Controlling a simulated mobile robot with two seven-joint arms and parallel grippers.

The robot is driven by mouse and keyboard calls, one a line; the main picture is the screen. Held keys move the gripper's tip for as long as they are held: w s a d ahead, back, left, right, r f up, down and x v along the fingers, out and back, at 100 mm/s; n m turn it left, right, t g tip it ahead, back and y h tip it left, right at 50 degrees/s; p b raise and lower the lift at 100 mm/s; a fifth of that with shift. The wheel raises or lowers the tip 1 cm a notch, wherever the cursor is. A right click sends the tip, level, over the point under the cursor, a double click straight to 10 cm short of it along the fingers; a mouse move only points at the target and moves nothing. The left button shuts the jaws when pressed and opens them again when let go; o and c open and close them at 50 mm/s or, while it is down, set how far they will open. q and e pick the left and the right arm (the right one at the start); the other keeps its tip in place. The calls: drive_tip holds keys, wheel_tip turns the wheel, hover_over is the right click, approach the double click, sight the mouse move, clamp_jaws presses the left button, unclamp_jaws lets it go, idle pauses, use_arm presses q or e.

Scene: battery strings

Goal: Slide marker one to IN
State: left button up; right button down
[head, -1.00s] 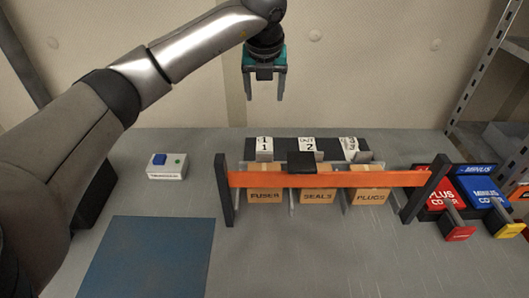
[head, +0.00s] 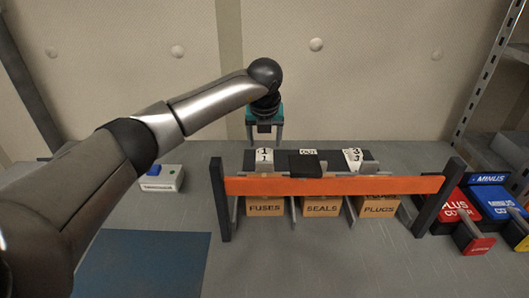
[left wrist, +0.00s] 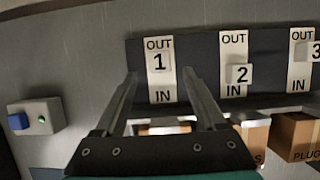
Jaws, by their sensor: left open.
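Marker one is a white tile with a black 1 (left wrist: 160,62) on a white strip labelled OUT at the top and IN at the bottom. It sits just below OUT, with the strip bare above IN. The strip is on a dark board (left wrist: 198,55), which also shows in the head view (head: 332,157). My left gripper (head: 265,139) is open and empty, just behind and above the marker-one end of the board. In the left wrist view its fingers (left wrist: 160,73) appear either side of marker one's strip; I cannot tell the height gap. My right gripper is out of view.
Marker two (left wrist: 239,74) sits near IN; marker three (left wrist: 313,52) is cut off at the edge. An orange bar (head: 335,186) crosses before the board, with a black block (head: 304,164). Labelled boxes (head: 321,208) stand below. A blue-button box (head: 161,178) is left.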

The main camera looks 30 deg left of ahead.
sight(265, 151)
use_arm(q)
drive_tip(key=x, duration=0.5)
drive_tip(key=shift+w+f+b, duration=0.15)
drive_tip(key=shift+f+b, duration=0.15)
drive_tip(key=shift+b, duration=0.1)
clamp_jaws()
idle(1.1)
